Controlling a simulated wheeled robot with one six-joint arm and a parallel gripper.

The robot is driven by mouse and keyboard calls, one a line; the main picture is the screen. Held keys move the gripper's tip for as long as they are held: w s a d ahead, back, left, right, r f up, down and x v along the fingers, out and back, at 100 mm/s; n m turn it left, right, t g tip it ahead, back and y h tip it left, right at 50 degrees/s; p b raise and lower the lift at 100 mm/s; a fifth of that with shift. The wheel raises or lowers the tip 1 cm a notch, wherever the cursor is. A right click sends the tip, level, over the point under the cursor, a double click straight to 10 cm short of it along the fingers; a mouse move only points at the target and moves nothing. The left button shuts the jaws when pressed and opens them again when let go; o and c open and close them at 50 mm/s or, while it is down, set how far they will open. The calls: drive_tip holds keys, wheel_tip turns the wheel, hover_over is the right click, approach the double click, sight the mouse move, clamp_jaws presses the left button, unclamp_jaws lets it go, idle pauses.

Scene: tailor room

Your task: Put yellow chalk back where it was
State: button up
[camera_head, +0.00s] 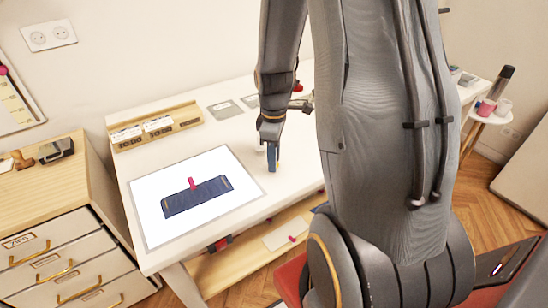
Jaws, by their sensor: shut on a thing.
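My gripper (271,158) is low over the white table (225,138), to the right of the white mat. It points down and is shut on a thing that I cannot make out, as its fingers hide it. I cannot pick out a yellow chalk anywhere in this view. A small pale object (261,148) shows just left of the fingers; I cannot tell what it is.
A white mat (150,225) bears a dark blue cloth (180,204) with a pink item (193,183) on it. A wooden organizer (187,117) stands at the back left. A drawer cabinet (60,230) is at the left. My arm hides the table's right part.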

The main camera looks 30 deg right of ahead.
drive_tip(key=o, duration=1)
drive_tip(key=shift+f, duration=0.1)
wheel_tip(320, 180, up, 12)
drive_tip(key=b, duration=0.2)
drive_tip(key=shift+b, duration=0.3)
drive_tip(key=shift+s+a, duration=0.1)
drive_tip(key=shift+a, duration=0.2)
drive_tip(key=s+a+f+m, duration=0.1)
drive_tip(key=s+a+m, duration=0.1)
drive_tip(key=a+m, duration=0.1)
drive_tip(key=s+a+f+m+t, duration=0.1)
drive_tip(key=s+a+f+m, duration=0.1)
drive_tip(key=a, duration=0.3)
drive_tip(key=s+a+f+m, duration=0.2)
drive_tip(key=s+a+m, duration=0.1)
drive_tip(key=a+m, duration=0.1)
drive_tip(key=shift+s+a, duration=0.2)
drive_tip(key=shift+f, duration=0.1)
